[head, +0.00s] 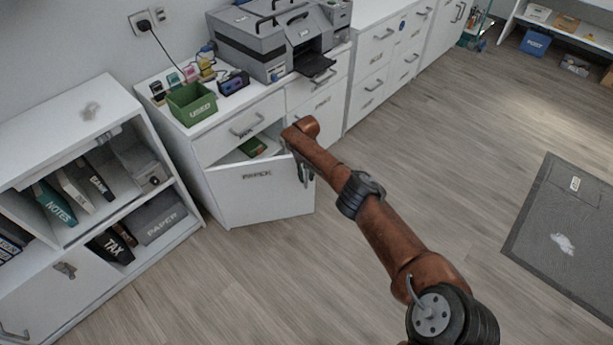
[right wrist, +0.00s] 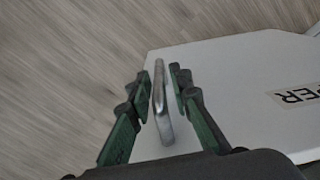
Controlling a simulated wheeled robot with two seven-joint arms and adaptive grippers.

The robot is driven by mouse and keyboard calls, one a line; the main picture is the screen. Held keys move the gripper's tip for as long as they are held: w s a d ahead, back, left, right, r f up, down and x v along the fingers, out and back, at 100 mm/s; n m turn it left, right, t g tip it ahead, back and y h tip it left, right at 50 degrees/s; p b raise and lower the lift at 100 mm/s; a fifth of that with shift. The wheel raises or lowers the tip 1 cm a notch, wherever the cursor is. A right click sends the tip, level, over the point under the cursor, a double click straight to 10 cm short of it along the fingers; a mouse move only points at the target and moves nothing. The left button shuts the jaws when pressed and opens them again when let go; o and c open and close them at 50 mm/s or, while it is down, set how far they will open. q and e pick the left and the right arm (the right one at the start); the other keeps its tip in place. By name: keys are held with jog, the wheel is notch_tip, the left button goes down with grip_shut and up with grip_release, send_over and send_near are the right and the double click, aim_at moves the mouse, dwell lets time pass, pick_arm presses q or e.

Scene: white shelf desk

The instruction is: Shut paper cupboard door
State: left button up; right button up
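The white paper cupboard door (head: 270,198), labelled PAPER, stands swung open from the cabinet under the printer. In the right wrist view the door (right wrist: 240,80) fills the right side, with its metal bar handle (right wrist: 163,102) in front of me. My right gripper (head: 303,172) is at the door's free edge. In the right wrist view its green and black fingers (right wrist: 162,88) stand open on either side of the handle, with small gaps visible. Part of the gripper is hidden behind my arm in the head view. My left gripper is out of view.
A green item (head: 252,147) lies inside the open cupboard. A drawer (head: 240,133) is above it. A low white shelf (head: 60,120) with binders stands at the left. A green bin (head: 192,104) and a grey printer (head: 272,45) sit on top.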

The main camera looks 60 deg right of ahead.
jog(key=shift+o, duration=0.7)
jog(key=shift+r, duration=0.15)
notch_tip(320, 180, up, 12)
jog(key=shift+d+f, duration=0.1)
jog(key=shift+f, duration=0.05)
dwell(0.3)
